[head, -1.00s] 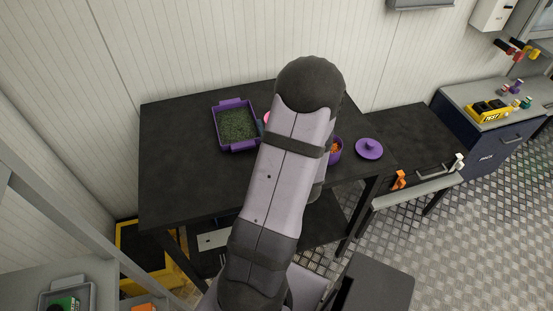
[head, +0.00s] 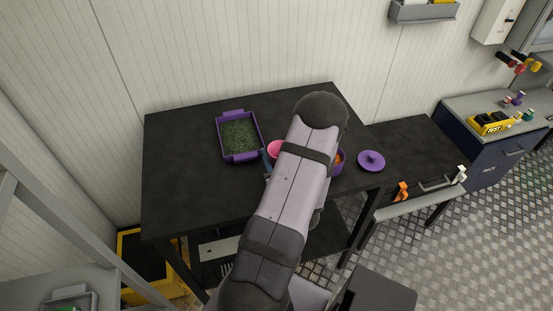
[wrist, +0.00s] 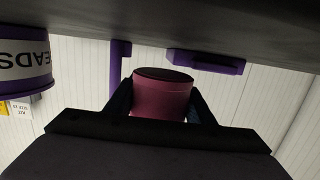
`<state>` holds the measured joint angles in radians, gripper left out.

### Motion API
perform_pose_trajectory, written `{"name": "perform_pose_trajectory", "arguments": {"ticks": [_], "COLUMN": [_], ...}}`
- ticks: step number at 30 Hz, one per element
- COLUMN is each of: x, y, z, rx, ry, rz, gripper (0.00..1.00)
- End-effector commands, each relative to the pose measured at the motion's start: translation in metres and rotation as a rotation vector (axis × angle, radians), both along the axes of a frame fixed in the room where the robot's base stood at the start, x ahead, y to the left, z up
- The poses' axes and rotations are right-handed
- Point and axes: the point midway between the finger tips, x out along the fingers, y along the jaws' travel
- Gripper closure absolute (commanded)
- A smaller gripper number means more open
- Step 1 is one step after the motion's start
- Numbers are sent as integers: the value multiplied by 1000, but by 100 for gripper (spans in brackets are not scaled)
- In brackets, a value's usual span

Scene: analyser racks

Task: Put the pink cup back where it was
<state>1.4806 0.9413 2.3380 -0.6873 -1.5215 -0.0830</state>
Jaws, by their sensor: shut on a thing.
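The pink cup (head: 276,148) shows in the head view just left of my arm, right of the purple tray. In the wrist view the cup (wrist: 160,97) sits between the two dark fingers of my gripper (wrist: 160,92), which is shut on it. In the wrist view, which looks upside down, the cup appears apart from the dark table top (wrist: 230,25). In the head view my arm hides most of my gripper and part of the cup. I cannot tell the cup's exact height.
The purple tray (head: 257,139) with green contents lies on the black table (head: 185,185). A purple pot (head: 340,165) with orange contents is partly behind my arm; a labelled purple container (wrist: 25,75) shows in the wrist view. A purple lid (head: 371,161) lies at right. The table's left is clear.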

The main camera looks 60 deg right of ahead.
Motion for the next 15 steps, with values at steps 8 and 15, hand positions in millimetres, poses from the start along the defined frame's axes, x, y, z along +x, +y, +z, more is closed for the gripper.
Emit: {"name": "perform_pose_trajectory", "arguments": {"ticks": [8,15], "x": [0,0], "y": [0,0], "z": [-25,-27], "rx": [1,-1], "ry": [0,1], "rz": [0,0], "gripper": [75,75]}}
